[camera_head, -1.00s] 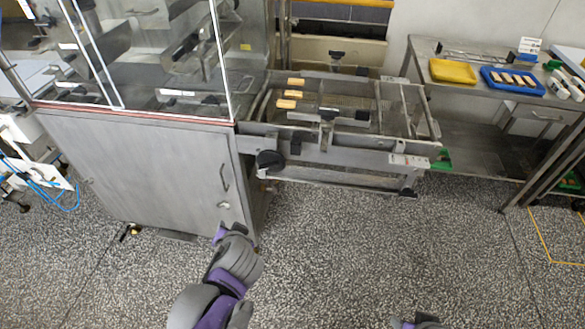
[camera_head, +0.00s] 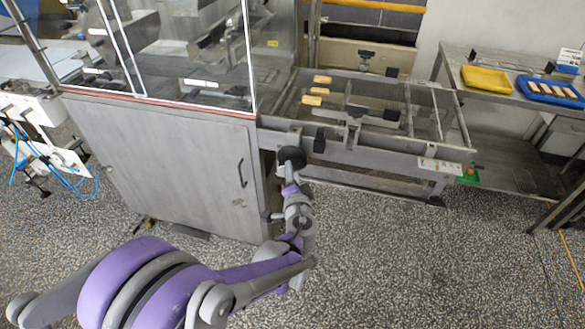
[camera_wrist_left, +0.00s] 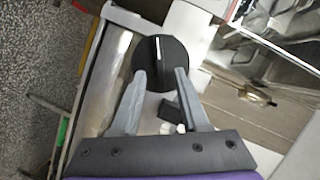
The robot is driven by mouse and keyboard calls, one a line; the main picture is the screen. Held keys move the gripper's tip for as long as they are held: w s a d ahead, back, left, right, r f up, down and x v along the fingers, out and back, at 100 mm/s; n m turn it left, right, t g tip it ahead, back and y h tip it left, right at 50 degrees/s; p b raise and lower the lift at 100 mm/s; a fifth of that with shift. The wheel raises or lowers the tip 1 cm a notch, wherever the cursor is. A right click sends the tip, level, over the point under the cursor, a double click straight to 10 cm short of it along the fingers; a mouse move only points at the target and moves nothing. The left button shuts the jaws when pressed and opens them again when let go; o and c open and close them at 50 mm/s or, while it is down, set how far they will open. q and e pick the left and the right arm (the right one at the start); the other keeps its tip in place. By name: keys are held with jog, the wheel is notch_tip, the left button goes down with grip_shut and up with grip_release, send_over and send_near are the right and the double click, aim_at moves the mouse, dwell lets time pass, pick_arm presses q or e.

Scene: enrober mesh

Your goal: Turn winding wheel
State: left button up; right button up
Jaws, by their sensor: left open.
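The winding wheel (camera_head: 292,158) is a round black knob on the front rail of the conveyor frame, just right of the steel cabinet. In the left wrist view the wheel (camera_wrist_left: 160,50) has a pale line on its face. My left gripper (camera_head: 290,182) is at the wheel from below in the head view, partly hidden by its own wrist. In the left wrist view its two fingers (camera_wrist_left: 160,74) are open, with the wheel's lower part between or just beyond the tips. I cannot tell whether they touch it. My right gripper is not in view.
The steel cabinet (camera_head: 170,160) with glass panels stands left of the wheel. A black block (camera_head: 319,140) sits on the rail to the right. Three tan bars (camera_head: 316,91) lie on the mesh conveyor. A side table holds a yellow tray (camera_head: 488,79) and a blue tray (camera_head: 552,92).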

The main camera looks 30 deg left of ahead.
aim_at(293, 157)
pick_arm(q)
jog(key=shift+x, duration=1.65)
grip_shut()
